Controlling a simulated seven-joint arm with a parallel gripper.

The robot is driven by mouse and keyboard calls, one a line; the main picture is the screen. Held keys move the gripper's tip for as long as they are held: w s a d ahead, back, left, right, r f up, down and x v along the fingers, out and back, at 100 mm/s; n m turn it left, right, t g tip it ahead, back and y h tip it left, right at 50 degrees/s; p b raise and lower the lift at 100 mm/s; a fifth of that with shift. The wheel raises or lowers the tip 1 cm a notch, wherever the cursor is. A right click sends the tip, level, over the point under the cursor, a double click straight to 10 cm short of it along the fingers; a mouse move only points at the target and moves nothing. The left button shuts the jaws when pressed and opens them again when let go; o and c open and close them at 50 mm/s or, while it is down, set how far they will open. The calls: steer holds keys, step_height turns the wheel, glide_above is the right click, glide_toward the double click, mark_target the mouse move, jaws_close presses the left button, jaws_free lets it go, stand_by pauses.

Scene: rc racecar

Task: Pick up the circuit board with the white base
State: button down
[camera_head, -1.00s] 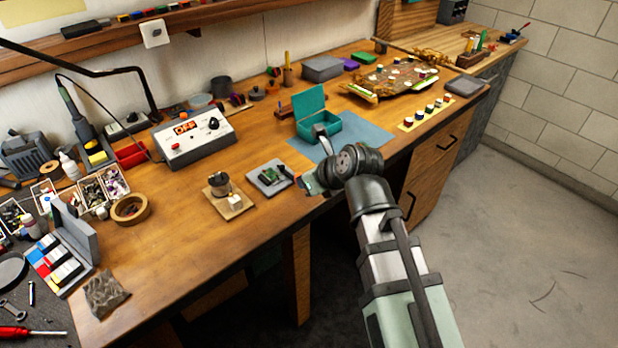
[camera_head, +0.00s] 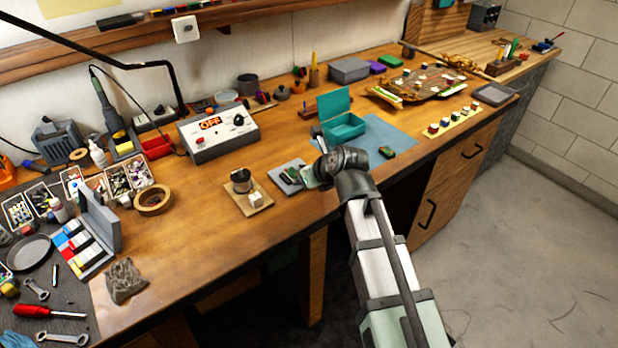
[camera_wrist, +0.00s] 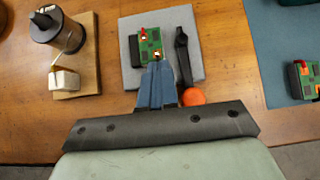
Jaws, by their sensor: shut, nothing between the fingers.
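A green circuit board (camera_wrist: 150,44) with red and white parts lies on a pale grey square pad (camera_wrist: 193,62) in the wrist view. A second green board (camera_wrist: 304,80) lies at the right on the blue mat; it also shows in the head view (camera_head: 387,152). I cannot clearly tell a white base on either. My gripper (camera_wrist: 158,68) is shut and empty, its fingertips overlapping the near edge of the first board in the picture; I cannot tell whether they touch. In the head view my arm stands over the bench's front edge beside the pad (camera_head: 285,188), and the fingertips are hidden.
A black elongated part (camera_wrist: 183,55) lies right of the first board, with an orange disc (camera_wrist: 194,96) near my fingers. A motor on a wooden plate (camera_head: 246,186) stands left of the pad. The open teal box (camera_head: 343,128) stands behind on the blue mat (camera_head: 400,140).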

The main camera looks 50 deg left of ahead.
mark_target(294, 170)
steer(key=shift+a, duration=0.1)
steer(key=a, duration=0.3)
steer(key=shift+a, duration=0.25)
steer(key=shift+d, duration=0.1)
steer(key=shift+d, duration=0.1)
steer(key=shift+d, duration=0.35)
steer(key=d, duration=0.4)
steer(key=shift+r, duration=0.25)
steer(key=v, duration=0.9)
steer(key=shift+w+a, duration=0.1)
